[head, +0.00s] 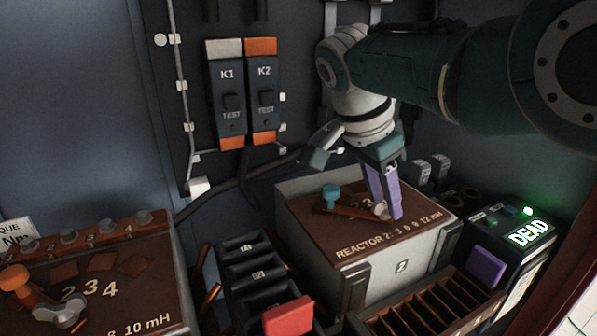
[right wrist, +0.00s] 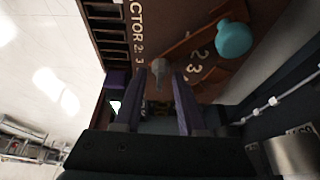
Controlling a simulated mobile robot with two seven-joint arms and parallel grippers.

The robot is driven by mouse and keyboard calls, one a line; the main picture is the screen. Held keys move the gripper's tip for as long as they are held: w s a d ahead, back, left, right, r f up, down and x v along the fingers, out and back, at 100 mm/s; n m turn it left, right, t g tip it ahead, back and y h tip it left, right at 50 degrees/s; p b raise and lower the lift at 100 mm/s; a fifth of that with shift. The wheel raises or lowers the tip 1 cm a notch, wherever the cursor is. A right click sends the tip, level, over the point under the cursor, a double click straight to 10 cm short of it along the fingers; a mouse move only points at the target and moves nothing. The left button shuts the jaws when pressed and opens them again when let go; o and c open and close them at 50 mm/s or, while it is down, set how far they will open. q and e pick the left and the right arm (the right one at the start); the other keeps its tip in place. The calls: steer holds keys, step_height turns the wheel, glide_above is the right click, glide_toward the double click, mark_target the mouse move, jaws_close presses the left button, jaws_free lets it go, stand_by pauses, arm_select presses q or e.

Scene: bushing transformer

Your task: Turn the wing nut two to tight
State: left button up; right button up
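The wing nut two (right wrist: 158,70) is a small grey part on the brown top of the reactor 2 box (head: 400,237). In the head view it is mostly hidden by my right gripper (head: 385,212), which points down over the top near the printed numbers. In the right wrist view the two purple fingers of my right gripper (right wrist: 159,76) stand apart. The wing nut shows between their tips, with no clear contact. A copper-coloured link bar (head: 350,211) with a teal knob (head: 330,194) lies left of the gripper. My left gripper is not in view.
A second brown-topped box (head: 120,285) at left carries an orange knob and another grey wing nut (head: 62,313). A black slotted rack (head: 250,270) stands between the boxes. Breakers K1 (head: 229,100) and K2 (head: 265,100) hang behind. A device reading DEAD (head: 530,233) glows green at right.

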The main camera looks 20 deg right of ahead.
steer(key=shift+a+r, duration=0.15)
steer(key=shift+r, duration=0.25)
steer(key=p+v, duration=0.3)
steer(key=v, duration=0.6)
steer(key=shift+p, duration=0.4)
